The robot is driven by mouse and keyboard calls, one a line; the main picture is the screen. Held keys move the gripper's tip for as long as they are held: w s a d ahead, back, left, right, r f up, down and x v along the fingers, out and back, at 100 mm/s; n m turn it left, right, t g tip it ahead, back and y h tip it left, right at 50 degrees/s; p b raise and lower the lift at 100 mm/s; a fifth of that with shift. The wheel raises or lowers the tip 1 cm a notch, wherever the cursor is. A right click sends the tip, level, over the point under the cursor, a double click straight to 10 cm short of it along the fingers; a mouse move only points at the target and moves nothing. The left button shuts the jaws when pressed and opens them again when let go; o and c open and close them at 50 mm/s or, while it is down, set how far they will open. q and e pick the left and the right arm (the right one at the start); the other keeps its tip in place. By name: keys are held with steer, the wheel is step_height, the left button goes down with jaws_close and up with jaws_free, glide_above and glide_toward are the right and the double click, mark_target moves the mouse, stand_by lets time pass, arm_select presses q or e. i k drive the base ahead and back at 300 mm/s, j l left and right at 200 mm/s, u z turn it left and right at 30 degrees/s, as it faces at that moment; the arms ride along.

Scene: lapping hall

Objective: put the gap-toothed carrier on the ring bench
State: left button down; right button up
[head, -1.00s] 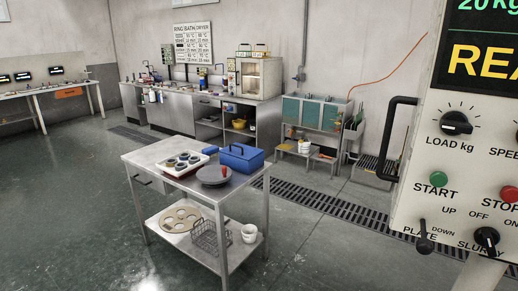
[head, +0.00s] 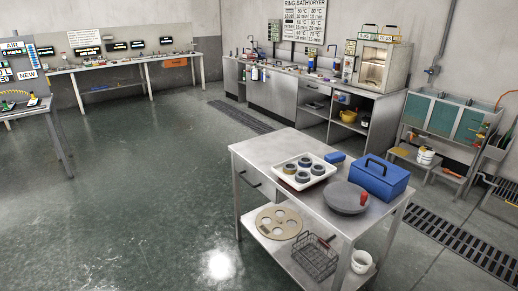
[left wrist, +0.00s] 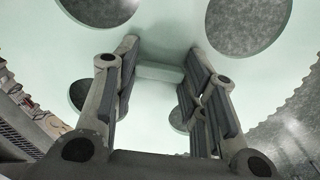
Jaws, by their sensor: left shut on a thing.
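In the left wrist view, my left gripper (left wrist: 162,71) is shut on a pale green toothed carrier (left wrist: 160,25). The carrier is a broad plate with several round holes, through which grey floor shows. Teeth show along its rim at the left and right edges of the picture; I cannot make out a gap in them. A short pale bar lies between the fingers. Neither gripper nor the held carrier shows in the head view. I cannot tell for certain which bench is the ring bench; a long bench (head: 128,62) with small displays stands at the back left.
A steel cart (head: 262,152) stands near right, holding a white tray (head: 322,160) of rings, a blue box (head: 382,178) and a grey disc (head: 343,197). A tan holed disc (head: 279,231) lies below. A steel counter (head: 275,92) stands behind. Floor at left is open.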

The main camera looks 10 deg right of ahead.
mark_target(274, 150)
steer(key=i+j+z, duration=0.1)
steer(key=i, duration=0.4)
steer(key=i+j+z, duration=0.1)
steer(key=i, duration=0.35)
steer(key=i+j+z, duration=0.1)
steer(key=i, duration=0.4)
steer(key=i+j+z, duration=0.25)
steer(key=i+z, duration=0.25)
steer(key=i+j+z, duration=0.3)
steer(key=z, duration=0.15)
steer(key=i+j+z, duration=0.25)
steer(key=j+z, duration=0.25)
steer(key=j, duration=0.15)
